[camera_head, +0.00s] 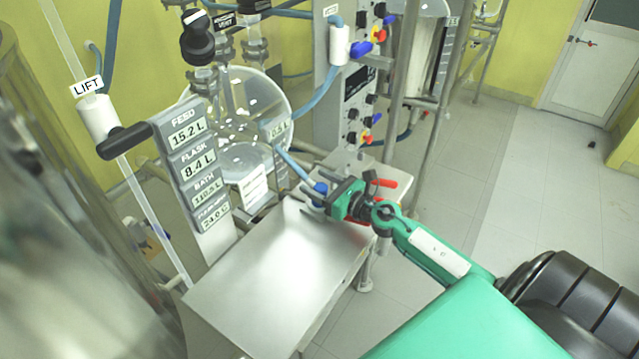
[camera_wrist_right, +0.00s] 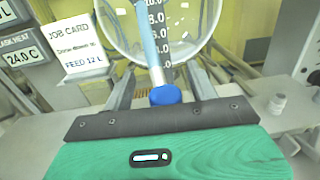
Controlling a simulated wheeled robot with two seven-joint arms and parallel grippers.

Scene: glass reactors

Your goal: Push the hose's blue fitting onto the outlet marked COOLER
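The blue fitting (camera_head: 320,188) is at the lower end of a light blue hose (camera_head: 292,163), beside the far edge of the steel table. My right gripper (camera_head: 316,198) is around it. In the right wrist view, the blue fitting (camera_wrist_right: 166,95) sits between my two grey fingers (camera_wrist_right: 160,80), with a visible gap on each side. The hose rises from it in front of the glass flask. I cannot read a COOLER mark on any outlet. My left gripper is not in view.
The steel table (camera_head: 262,275) is bare. A round glass flask (camera_head: 240,125) and display panel (camera_head: 192,160) stand behind it. Red-handled valves (camera_head: 384,183) are close to my right gripper. A control cabinet (camera_head: 350,100) stands behind. Open floor lies to the right.

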